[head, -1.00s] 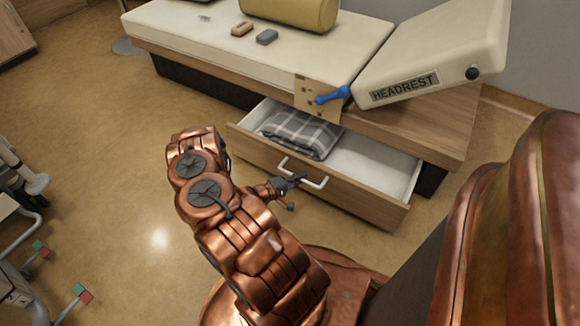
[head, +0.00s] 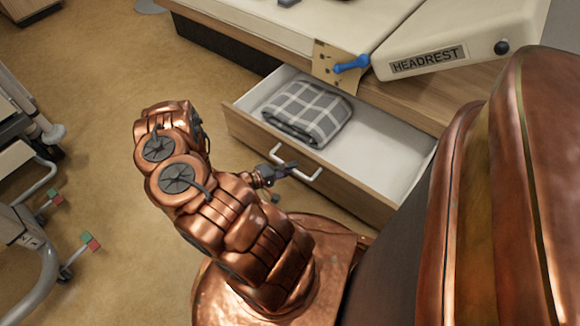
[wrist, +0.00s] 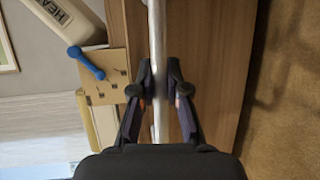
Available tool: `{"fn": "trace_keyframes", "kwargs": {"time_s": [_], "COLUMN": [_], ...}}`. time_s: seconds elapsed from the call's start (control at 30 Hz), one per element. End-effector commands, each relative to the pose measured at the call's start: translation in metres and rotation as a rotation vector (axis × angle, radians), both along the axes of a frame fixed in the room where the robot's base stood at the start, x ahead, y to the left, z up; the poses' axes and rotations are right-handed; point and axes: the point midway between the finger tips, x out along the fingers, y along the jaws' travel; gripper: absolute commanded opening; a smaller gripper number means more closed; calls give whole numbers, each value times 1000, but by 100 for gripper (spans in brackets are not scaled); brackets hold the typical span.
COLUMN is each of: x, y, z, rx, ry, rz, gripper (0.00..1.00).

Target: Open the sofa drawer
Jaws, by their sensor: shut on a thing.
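The sofa drawer (head: 365,185) has a wooden front and a pale inside, and it stands out from the sofa base, open. A folded grey checked blanket (head: 308,112) lies in its left part. A white bar handle (head: 312,174) is on the drawer front. My gripper (head: 283,171) is at the left part of this handle and shut on it. In the wrist view, the two dark fingers of my gripper (wrist: 160,95) stand on either side of the pale handle bar (wrist: 156,40).
The headrest (head: 430,55) is raised above the drawer's right side. A blue lever (head: 351,64) sits on a perforated plate (head: 333,78) at the sofa edge. Wheeled metal-framed equipment (head: 40,240) stands at the left. The floor (head: 95,130) between is clear.

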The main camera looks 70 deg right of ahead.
Motion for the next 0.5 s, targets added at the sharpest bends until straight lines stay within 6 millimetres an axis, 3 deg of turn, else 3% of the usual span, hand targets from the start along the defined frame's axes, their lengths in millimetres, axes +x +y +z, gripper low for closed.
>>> {"fn": "trace_keyframes", "kwargs": {"time_s": [0.1,0.13,0.37,0.5], "x": [3,3,2,1], "y": [-1,-1,-1,0], "z": [0,0,0,0], "rx": [0,0,0,0], "ry": [-3,-3,-1,-1], "rz": [7,7,5,4], "gripper": [0,16,40,40]}}
